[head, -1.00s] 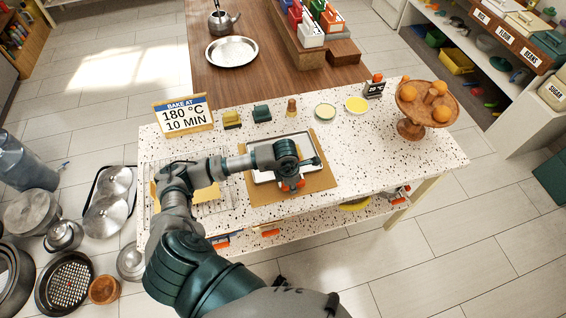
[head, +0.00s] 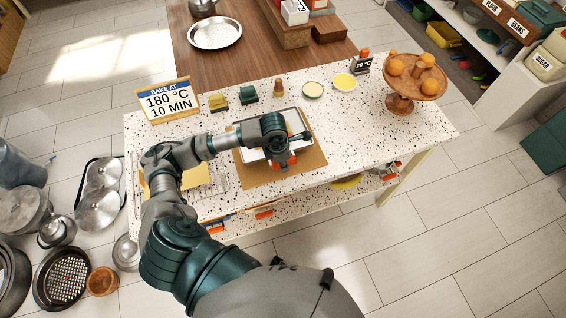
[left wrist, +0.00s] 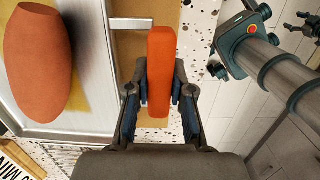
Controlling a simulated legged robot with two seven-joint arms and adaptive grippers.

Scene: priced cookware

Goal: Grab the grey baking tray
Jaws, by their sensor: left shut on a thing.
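The grey baking tray (head: 245,133) lies on a brown board on the speckled counter, partly hidden by my left arm. In the left wrist view the tray's grey metal rim (left wrist: 100,55) fills the left side, and an orange grip (left wrist: 159,70) sticks out beside it. My left gripper (left wrist: 159,98) is shut on this orange grip, with one finger on each side. In the head view the left gripper (head: 282,157) is at the tray's near edge. No gap between tray and board can be made out.
The brown board (head: 265,177) borders the counter's front edge. A "BAKE AT 180 °C 10 MIN" sign (head: 168,101) stands at the back left, a wooden fruit stand (head: 402,103) at the right. Small bowls (head: 345,82) stand behind the tray. The counter right of the board is clear.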

